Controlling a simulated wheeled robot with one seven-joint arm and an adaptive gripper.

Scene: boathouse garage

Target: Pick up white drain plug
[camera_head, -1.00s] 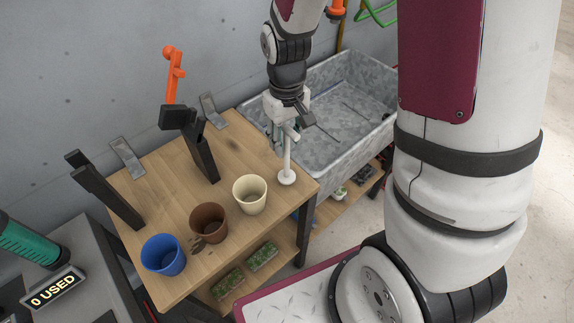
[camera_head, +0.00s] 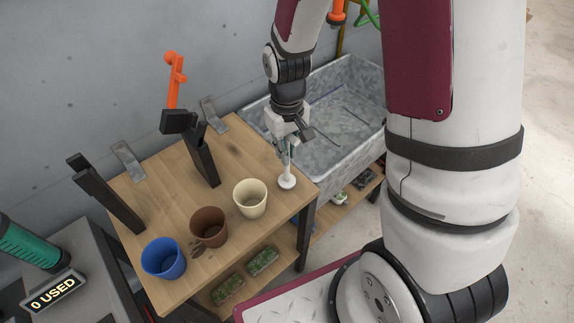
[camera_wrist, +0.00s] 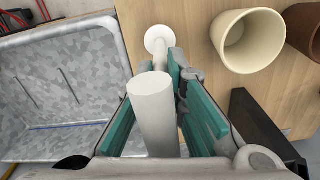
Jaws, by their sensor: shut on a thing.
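The white drain plug (camera_head: 287,181) is a pale upright rod with a round flat base at the right edge of the wooden table (camera_head: 236,150). My gripper (camera_head: 286,143) is around the upper part of the rod and shut on it. In the wrist view, the thick white top of the plug (camera_wrist: 152,108) lies between the teal pads of my gripper (camera_wrist: 160,88), with the round base beyond. The base looks at or very near the tabletop; I cannot tell whether it touches.
A cream pot (camera_head: 250,198), a brown pot (camera_head: 209,227) and a blue pot (camera_head: 162,257) line the table's front edge. A grey metal sink (camera_head: 340,165) adjoins on the right. A black stand (camera_head: 203,150) rises behind. The table's middle is clear.

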